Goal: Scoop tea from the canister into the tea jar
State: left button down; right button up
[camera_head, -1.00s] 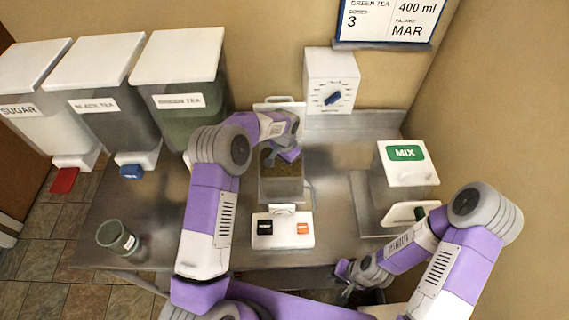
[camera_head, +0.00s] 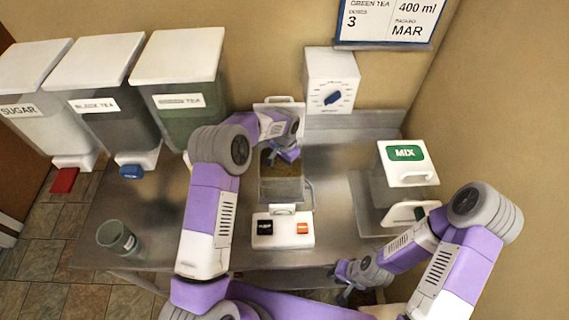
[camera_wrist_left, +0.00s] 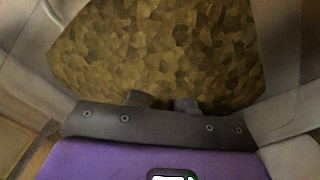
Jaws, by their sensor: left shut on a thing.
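A clear box-shaped canister (camera_head: 282,190) with brownish-green tea in it stands mid-counter. The tea (camera_wrist_left: 160,45) fills most of the left wrist view. My left gripper (camera_head: 288,154) is at the canister's top, pointing down into it. Its two fingertips show at the tea in the left wrist view (camera_wrist_left: 162,101). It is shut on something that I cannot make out. A small green-grey see-through jar (camera_head: 118,239) with a label stands upright at the counter's front left, well apart from both grippers. My right gripper (camera_head: 345,284) is open and looks empty near the front edge.
Sugar (camera_head: 48,135), black tea (camera_head: 112,125) and green tea (camera_head: 182,122) bins stand at the back left. A white unit with two buttons (camera_head: 283,230) is before the canister. A MIX box (camera_head: 405,165) stands right. A dial box (camera_head: 331,80) is behind.

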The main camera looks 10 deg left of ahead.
pick_arm(q)
notch_tip(320, 180, up, 12)
jog(key=p, duration=0.6)
jog(key=shift+p, duration=0.3)
jog(key=shift+f, duration=0.1)
dwell(0.7)
